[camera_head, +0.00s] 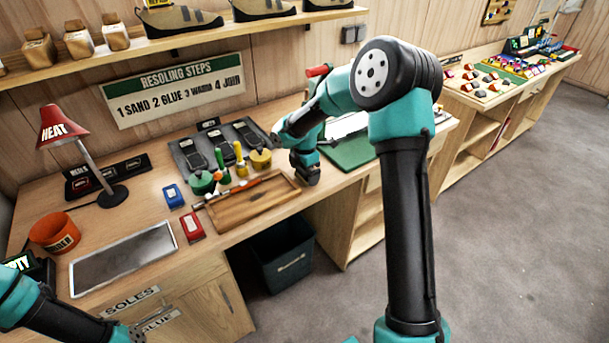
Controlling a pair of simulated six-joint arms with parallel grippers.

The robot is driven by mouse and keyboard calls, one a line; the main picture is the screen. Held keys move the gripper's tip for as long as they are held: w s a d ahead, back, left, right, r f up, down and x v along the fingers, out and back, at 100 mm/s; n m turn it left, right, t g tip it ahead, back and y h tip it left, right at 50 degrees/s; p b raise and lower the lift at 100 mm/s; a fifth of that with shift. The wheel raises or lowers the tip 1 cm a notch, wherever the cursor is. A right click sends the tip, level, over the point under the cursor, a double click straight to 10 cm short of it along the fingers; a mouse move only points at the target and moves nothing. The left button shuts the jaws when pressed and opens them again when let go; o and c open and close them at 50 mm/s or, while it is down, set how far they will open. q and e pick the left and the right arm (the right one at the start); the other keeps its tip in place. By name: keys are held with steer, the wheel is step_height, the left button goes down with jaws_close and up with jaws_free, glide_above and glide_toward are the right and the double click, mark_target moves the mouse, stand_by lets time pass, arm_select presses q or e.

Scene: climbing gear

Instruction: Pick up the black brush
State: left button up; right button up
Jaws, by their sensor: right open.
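I cannot make out a clearly black brush. A slim tool (246,188) with orange-red and dark parts lies along the back edge of the wooden tray (238,212), and its kind is too small to tell. Green and yellow pots (202,183) with upright handles stand just behind it. My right gripper (277,137) is open above the back of the bench, by the dark sole tray, apart from the slim tool. My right arm hides part of the bench behind it. My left gripper (143,328) is low at the bench's front edge; its jaws are unclear.
A red heat lamp (55,126), an orange bucket (54,232), a metal plate (124,259) and blue (173,195) and red (192,227) boxes occupy the left and middle bench. A dark bin (283,254) stands below. A shelf with shoes (183,20) hangs above.

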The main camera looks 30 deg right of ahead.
steer(key=shift+c, duration=0.2)
steer(key=c, duration=0.9)
steer(key=shift+o, duration=0.2)
steer(key=shift+r, duration=0.15)
steer(key=shift+r, duration=1.3)
steer(key=s+a+r, duration=0.2)
steer(key=s+a, duration=0.6)
steer(key=s, duration=0.5)
steer(key=shift+s+a, duration=0.2)
steer(key=shift+s, duration=0.1)
steer(key=shift+r, duration=0.1)
